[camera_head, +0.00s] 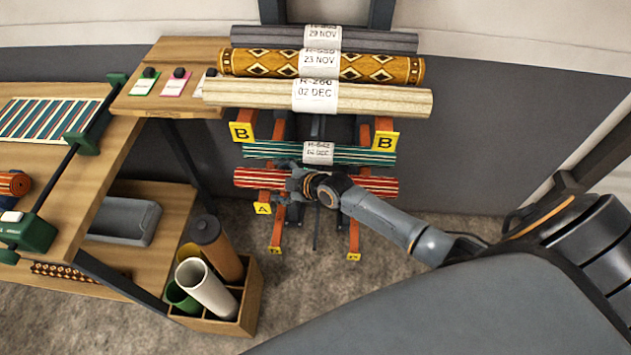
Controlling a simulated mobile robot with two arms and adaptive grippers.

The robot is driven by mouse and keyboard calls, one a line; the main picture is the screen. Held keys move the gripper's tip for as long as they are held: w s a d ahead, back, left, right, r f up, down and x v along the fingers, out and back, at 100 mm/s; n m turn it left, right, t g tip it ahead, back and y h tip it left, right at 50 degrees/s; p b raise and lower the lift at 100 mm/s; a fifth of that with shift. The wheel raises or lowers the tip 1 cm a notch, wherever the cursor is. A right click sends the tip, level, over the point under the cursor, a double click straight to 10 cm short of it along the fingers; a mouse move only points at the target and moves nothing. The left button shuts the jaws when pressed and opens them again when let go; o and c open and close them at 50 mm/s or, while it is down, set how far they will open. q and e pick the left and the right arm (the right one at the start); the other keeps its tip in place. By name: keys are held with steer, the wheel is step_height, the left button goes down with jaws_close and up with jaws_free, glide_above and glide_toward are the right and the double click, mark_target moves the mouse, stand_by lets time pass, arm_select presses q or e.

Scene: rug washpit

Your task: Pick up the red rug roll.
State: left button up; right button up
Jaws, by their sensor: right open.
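The red rug roll (255,180), red with pale stripes, lies level across the orange arms of the rack's lower level, which bears a yellow A sign (262,208). My right gripper (290,178) is at the middle of the red roll, over it in this view, and hides that part. It is open. I cannot tell whether its fingers touch or straddle the roll. My left gripper is not in view.
A green striped roll (270,152) lies just behind the red one. Cream (390,101), yellow patterned (395,69) and grey (395,42) rolls rest above, by B signs (387,139). A wooden bench (125,150) and a box of tubes (250,300) stand left.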

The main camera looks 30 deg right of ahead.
steer(key=c, duration=1.6)
steer(key=shift+c, duration=0.6)
steer(key=shift+r, duration=0.15)
